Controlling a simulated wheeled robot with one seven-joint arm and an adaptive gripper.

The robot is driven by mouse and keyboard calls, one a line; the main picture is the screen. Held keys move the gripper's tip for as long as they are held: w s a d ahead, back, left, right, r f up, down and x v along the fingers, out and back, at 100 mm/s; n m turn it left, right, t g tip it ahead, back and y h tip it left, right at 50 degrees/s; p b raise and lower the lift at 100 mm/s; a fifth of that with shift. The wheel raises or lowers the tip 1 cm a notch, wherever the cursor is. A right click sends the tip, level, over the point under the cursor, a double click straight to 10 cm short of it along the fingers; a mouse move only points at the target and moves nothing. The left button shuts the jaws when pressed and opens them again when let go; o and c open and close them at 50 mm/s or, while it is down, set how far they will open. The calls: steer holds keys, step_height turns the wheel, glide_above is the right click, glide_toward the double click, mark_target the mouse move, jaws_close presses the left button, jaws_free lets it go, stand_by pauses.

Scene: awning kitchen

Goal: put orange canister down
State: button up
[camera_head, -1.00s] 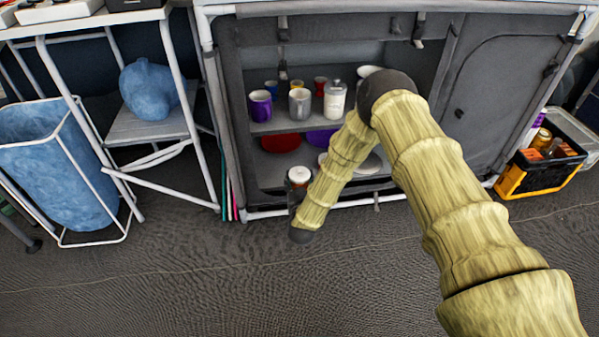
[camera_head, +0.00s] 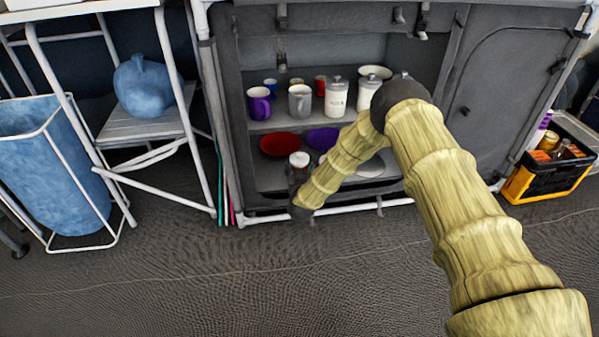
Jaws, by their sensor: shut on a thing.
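My gripper (camera_head: 297,178) is small and dark in the head view, low at the front of the open cabinet (camera_head: 226,95). It is shut on a canister (camera_head: 299,160), of which mainly the round white lid shows. The canister looks upright, in front of the lower shelf (camera_head: 268,178). Its body is mostly hidden by my gripper, and I cannot make out its orange colour. I cannot tell whether it touches the shelf.
The upper shelf holds a purple mug (camera_head: 259,103), a grey mug (camera_head: 300,102) and white canisters (camera_head: 336,97). A yellow-black crate (camera_head: 530,184) stands at right.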

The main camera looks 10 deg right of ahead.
steer(key=shift+f+b, duration=0.55)
steer(key=shift+f, duration=0.45)
steer(key=shift+f, duration=0.1)
steer(key=o, duration=1.1)
steer(key=shift+c, duration=0.2)
steer(key=shift+s+r+p, duration=0.2)
steer(key=shift+s+p, duration=0.1)
steer(key=shift+p, duration=0.05)
steer(key=s+a+p, duration=0.1)
steer(key=s+p, duration=0.5)
steer(key=s, duration=0.5)
steer(key=shift+s+r, duration=0.2)
